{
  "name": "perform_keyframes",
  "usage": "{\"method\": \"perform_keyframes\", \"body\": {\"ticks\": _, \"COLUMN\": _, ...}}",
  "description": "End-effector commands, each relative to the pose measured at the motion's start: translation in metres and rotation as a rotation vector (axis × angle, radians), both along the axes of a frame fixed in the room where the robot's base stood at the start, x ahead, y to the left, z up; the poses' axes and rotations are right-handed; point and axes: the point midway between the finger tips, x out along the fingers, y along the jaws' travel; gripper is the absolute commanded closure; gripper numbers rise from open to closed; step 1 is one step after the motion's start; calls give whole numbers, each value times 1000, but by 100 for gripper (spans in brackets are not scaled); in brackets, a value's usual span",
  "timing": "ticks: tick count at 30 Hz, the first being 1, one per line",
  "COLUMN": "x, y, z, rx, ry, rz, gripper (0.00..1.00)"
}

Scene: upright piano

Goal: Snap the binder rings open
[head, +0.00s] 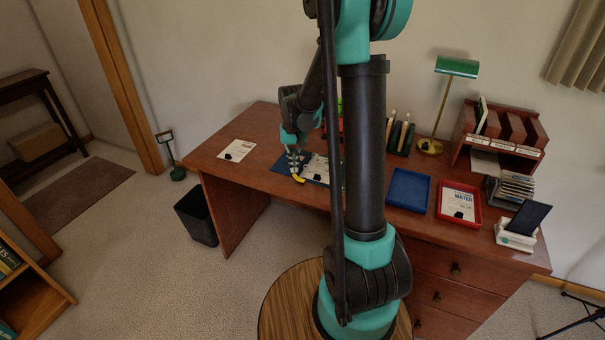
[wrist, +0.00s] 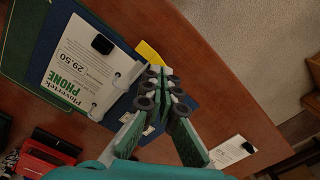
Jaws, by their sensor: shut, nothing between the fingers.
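The binder (head: 281,160) lies open and blue on the desk; it also shows in the wrist view (wrist: 62,20). A white page headed "PHONE" (wrist: 80,62) lies on it with a black clip. Pale binder rings (wrist: 118,76) show along the page's edge; whether they are closed is too small to tell. A yellow tab (wrist: 149,53) sticks out at the binder's edge, just beyond my fingertips. My gripper (head: 295,174) is shut and empty, over the binder beside the tab; its fingers show in the wrist view (wrist: 163,87). Contact with the tab cannot be told.
A loose paper with a black clip (head: 237,150) lies at the desk's left. Right of my arm are a blue tray (head: 409,188), a red tray (head: 442,207) with a paper, and a tablet on a stand (head: 527,218). A green lamp (head: 456,67) and wooden organizer (head: 507,151) stand behind.

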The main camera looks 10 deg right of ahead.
Motion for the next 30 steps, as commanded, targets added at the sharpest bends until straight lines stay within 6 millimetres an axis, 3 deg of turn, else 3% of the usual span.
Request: {"method": "perform_keyframes", "body": {"ticks": 30, "x": 0, "y": 0, "z": -23, "rx": 0, "ry": 0, "rz": 0, "gripper": 100}}
